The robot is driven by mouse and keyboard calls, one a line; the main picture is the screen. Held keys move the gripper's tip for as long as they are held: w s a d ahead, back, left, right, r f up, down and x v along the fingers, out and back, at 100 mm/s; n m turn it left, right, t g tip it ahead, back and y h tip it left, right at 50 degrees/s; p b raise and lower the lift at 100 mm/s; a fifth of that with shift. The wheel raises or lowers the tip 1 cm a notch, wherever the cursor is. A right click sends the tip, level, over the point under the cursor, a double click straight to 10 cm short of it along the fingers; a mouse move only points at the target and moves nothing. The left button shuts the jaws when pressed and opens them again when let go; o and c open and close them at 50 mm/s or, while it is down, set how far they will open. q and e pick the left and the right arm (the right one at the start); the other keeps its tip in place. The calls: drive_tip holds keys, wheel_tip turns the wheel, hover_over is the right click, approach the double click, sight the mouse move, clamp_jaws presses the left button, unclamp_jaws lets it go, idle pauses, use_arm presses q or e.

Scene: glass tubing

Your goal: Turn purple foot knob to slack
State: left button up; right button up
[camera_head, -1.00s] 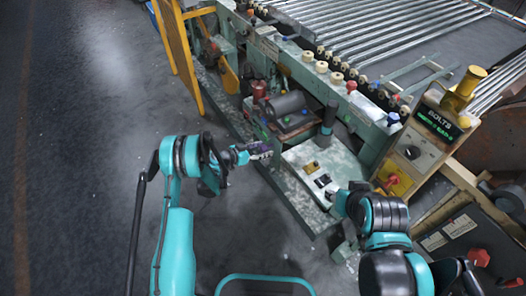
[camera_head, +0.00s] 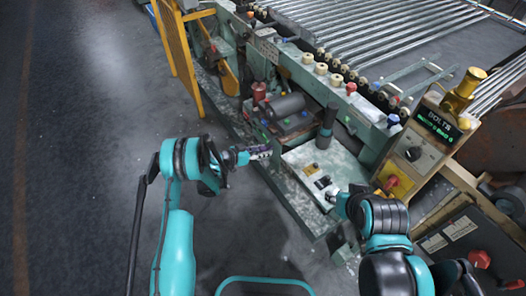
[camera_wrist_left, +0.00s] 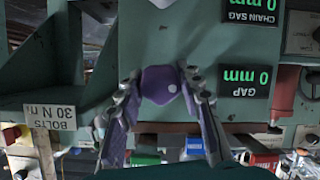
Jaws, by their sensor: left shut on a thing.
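The purple knob (camera_wrist_left: 160,86) shows in the left wrist view on a green machine face, with a small pale dot on its right side. My left gripper (camera_wrist_left: 162,92) has one finger on each side of the knob and is shut on it. In the head view my left gripper (camera_head: 259,154) reaches the low left side of the machine, and the knob is too small or hidden to make out there. My right gripper (camera_head: 336,201) is over the pale lower plate; its fingers are too small to read.
Beside the knob, a display reading GAP 0 mm (camera_wrist_left: 244,80) and a CHAIN SAG display (camera_wrist_left: 250,11) show. A BOLTS 30 N m label (camera_wrist_left: 52,111) is at left. Open floor (camera_head: 90,140) lies to the left.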

use_arm(q)
drive_tip(key=shift+w+a+n+g+h, duration=0.1)
drive_tip(key=shift+n+g+h, duration=0.85)
drive_tip(key=shift+n, duration=0.95)
drive_tip(key=o, duration=1.2)
drive_tip(key=shift+c, duration=0.2)
drive_tip(key=v, duration=1.2)
drive_tip(key=shift+w, duration=0.1)
